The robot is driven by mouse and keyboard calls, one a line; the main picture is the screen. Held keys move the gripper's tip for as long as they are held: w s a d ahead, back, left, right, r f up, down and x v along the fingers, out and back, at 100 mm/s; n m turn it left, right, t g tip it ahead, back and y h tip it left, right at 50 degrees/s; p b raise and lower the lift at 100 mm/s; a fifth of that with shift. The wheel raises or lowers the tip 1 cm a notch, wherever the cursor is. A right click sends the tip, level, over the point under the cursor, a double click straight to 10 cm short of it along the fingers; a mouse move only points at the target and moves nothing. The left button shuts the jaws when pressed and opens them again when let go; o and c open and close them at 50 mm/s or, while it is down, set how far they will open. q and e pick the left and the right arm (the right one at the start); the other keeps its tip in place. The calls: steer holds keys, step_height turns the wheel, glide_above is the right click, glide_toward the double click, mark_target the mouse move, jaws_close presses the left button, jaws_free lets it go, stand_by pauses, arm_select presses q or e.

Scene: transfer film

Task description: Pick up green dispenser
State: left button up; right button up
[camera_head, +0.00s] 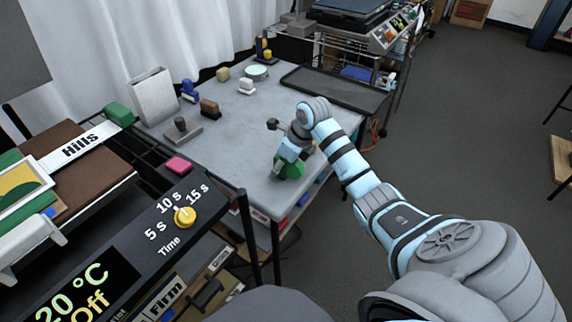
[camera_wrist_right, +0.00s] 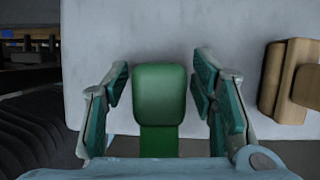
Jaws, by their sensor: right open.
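The green dispenser (camera_head: 291,170) stands on the grey table near its front right edge in the head view. In the right wrist view the green dispenser (camera_wrist_right: 160,95) lies between the two fingers, with a gap on each side. My right gripper (camera_wrist_right: 160,100) is open around it and the fingers do not appear to touch it. In the head view my right gripper (camera_head: 288,154) is over the dispenser and hides part of it. My left gripper is not in view.
The grey table (camera_head: 235,120) holds several coloured dispensers toward the back, a brown one (camera_head: 209,108) and a white one (camera_head: 246,86) among them. A dark tray (camera_head: 335,92) lies at the back right. A press with a time dial (camera_head: 185,217) is at front left.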

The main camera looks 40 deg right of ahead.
jaws_close()
steer(key=shift+r, duration=0.2)
step_height(320, 180, up, 20)
steer(key=p, duration=0.6)
steer(key=shift+p, duration=0.35)
steer(key=shift+f, duration=0.15)
